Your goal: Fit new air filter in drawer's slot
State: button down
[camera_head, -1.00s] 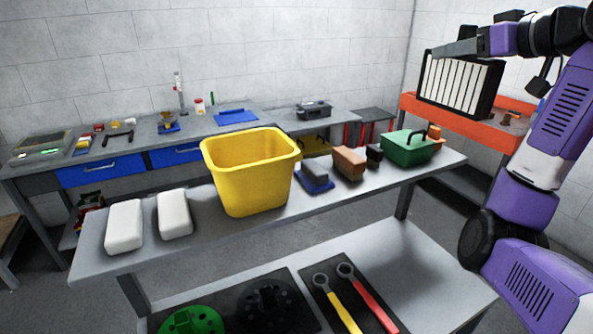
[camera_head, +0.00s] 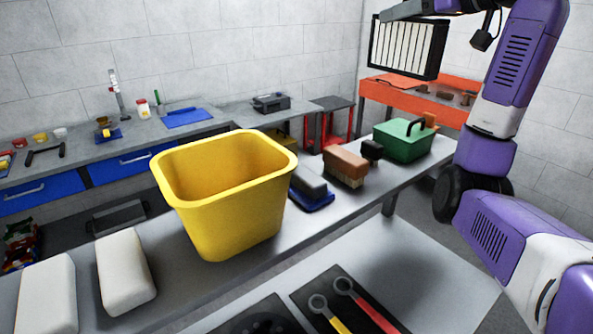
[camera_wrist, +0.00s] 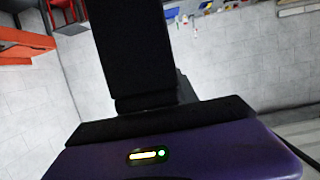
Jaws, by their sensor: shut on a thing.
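The air filter (camera_head: 408,46), a white pleated panel in a black frame, hangs in the air at the top right of the head view. My gripper (camera_head: 412,10) is shut on its upper edge, partly cut off by the top of the picture. In the wrist view a dark upright block (camera_wrist: 130,45) rises ahead of my gripper; I cannot tell if it is filter or finger. Blue drawer fronts (camera_head: 125,166) show shut under the back bench. No drawer slot is visible.
A yellow bin (camera_head: 225,205), white blocks (camera_head: 122,270), brushes (camera_head: 345,166) and a green toolbox (camera_head: 402,141) stand on the near table. An orange bench (camera_head: 440,98) is behind the filter at right.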

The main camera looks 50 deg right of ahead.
jog(key=shift+a+f, duration=0.2)
jog(key=shift+w+a+f+y, duration=0.3)
jog(key=shift+w+a, duration=0.2)
jog(key=shift+w, duration=0.05)
notch_tip(320, 180, down, 19)
jog(key=p, duration=0.1)
jog(key=c, duration=0.9)
grip_release()
